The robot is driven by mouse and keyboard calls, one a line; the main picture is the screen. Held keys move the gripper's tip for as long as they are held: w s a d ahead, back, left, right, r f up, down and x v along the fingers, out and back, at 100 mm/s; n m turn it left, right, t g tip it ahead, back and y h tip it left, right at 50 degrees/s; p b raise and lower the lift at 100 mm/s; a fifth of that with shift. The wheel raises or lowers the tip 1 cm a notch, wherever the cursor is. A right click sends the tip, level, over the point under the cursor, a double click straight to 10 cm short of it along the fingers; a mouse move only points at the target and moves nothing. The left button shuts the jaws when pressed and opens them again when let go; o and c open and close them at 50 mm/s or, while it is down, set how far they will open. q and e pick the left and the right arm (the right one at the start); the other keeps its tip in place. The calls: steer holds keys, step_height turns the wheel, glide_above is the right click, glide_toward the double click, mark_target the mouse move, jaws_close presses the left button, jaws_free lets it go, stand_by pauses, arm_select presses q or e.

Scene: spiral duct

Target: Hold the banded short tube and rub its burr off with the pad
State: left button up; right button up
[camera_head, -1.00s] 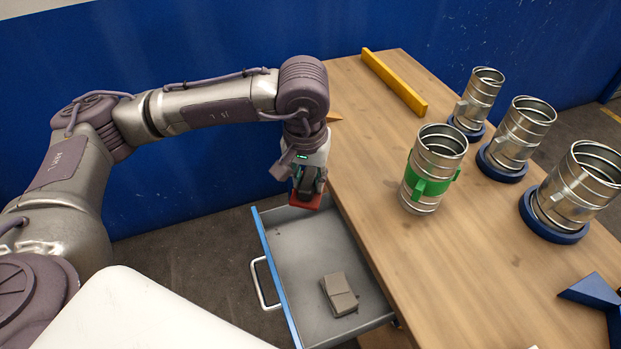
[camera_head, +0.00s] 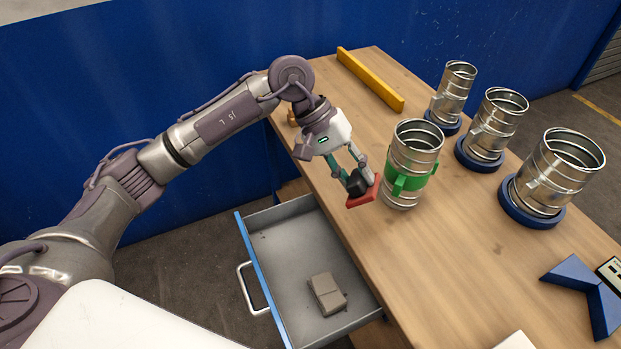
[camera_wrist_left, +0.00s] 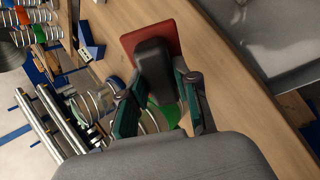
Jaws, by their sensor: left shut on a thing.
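The banded short tube (camera_head: 414,152) is a ribbed metal tube with a green band (camera_head: 410,180) around it, upright on the wooden table. My left gripper (camera_head: 356,178) is shut on the pad (camera_head: 363,196), which has a black grip and a red face. The pad is just left of the tube, close to the green band; I cannot tell whether they touch. In the left wrist view the red face of the pad (camera_wrist_left: 139,38) sticks out past the fingers, and the green band (camera_wrist_left: 168,112) shows partly hidden behind them. The burr is too small to make out. My right gripper is not in view.
An open drawer (camera_head: 262,232) with a grey block (camera_head: 327,293) juts out at the table's left side. Metal tubes on blue bases (camera_head: 534,211) stand to the right. A yellow bar (camera_head: 370,80) lies at the back, and a blue bracket (camera_head: 575,277) lies front right.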

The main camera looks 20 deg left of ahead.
arm_select(q)
steer(key=w+a+n+t+h, duration=0.6)
steer(key=w+n+t+h, duration=0.2)
steer(key=w, duration=0.1)
steer(key=shift+w+a+f+t, duration=0.2)
steer(key=shift+f+t, duration=0.1)
steer(key=shift+f, duration=0.15)
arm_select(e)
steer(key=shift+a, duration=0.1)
arm_select(q)
steer(key=shift+s+x, duration=0.1)
steer(key=shift+x, duration=1.15)
steer(key=shift+s+x, duration=0.15)
steer(key=shift+x, duration=1.1)
steer(key=shift+d+r, duration=0.1)
steer(key=shift+r, duration=0.05)
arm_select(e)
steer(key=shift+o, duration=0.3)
